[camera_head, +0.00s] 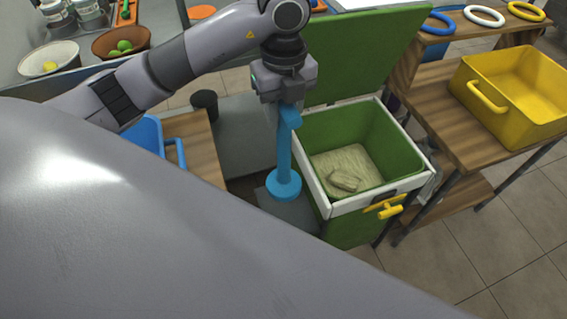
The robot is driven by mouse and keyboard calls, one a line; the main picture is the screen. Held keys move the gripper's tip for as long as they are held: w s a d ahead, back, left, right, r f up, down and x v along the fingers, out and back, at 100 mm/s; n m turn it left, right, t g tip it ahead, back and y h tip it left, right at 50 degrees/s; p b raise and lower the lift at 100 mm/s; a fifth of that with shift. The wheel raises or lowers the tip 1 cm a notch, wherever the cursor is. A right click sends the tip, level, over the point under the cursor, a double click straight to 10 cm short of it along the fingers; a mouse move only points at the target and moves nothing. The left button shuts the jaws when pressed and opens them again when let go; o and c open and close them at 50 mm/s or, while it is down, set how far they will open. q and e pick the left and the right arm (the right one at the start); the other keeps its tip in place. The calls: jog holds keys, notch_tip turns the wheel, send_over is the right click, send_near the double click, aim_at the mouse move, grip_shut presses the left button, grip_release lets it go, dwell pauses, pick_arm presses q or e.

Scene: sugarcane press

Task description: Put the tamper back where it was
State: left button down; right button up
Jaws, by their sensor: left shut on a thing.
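The blue tamper (284,160) hangs upright, with its round base down, just left of the open green box. My left gripper (288,103) is shut on the top of the tamper, and its fingertips are partly hidden by the tamper's handle. The tamper's base is over or on a grey surface; I cannot tell whether it touches. My right gripper does not show in this view.
The green box (405,168) has a raised lid (365,55), pale material (345,163) inside and a yellow latch (386,207). A wooden table at the right bears a yellow crate (517,90). A blue container (146,136) stands at the left, with a dark cup (205,104) nearby.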

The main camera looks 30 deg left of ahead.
aim_at(284, 159)
pick_arm(q)
notch_tip(284, 159, down, 14)
jog(key=shift+r+b, duration=0.25)
jog(key=shift+b, duration=0.05)
jog(key=shift+f, duration=0.1)
jog(key=c, duration=0.7)
grip_release()
jog(key=shift+c, duration=0.2)
notch_tip(284, 159, up, 12)
jog(key=shift+r, duration=0.15)
